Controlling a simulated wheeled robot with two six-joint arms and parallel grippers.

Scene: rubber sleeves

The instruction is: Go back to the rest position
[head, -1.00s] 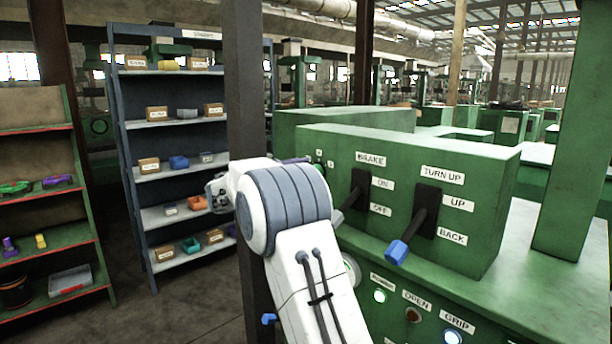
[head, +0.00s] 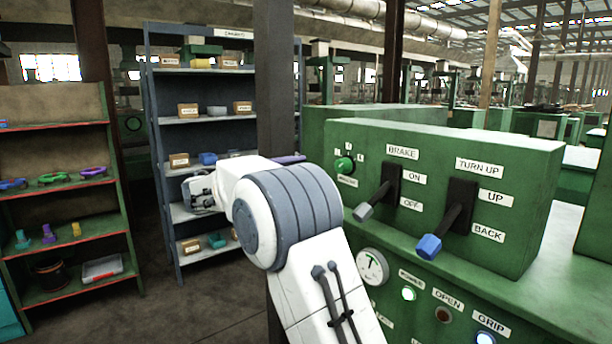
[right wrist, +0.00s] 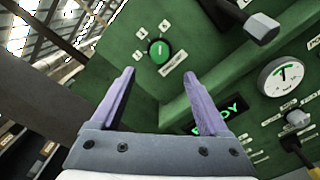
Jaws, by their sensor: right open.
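My right arm rises from the bottom middle of the head view, in front of the green machine (head: 500,150). Its gripper (right wrist: 158,74) has two purple fingers, spread apart with nothing between them in the right wrist view. In the head view only a bit of purple finger (head: 288,160) shows behind the white and grey wrist. The fingers point toward the machine's green round knob (right wrist: 159,50), apparently without touching it. That knob also shows in the head view (head: 344,164). My left gripper is not in view.
The machine carries a grey-tipped brake lever (head: 378,195), a blue-tipped turn-up lever (head: 440,232), a gauge (head: 372,267) and lit buttons. A dark post (head: 276,90) stands close behind my arm. A blue-grey shelf (head: 220,120) and a green shelf (head: 60,205) stand left, with floor in front.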

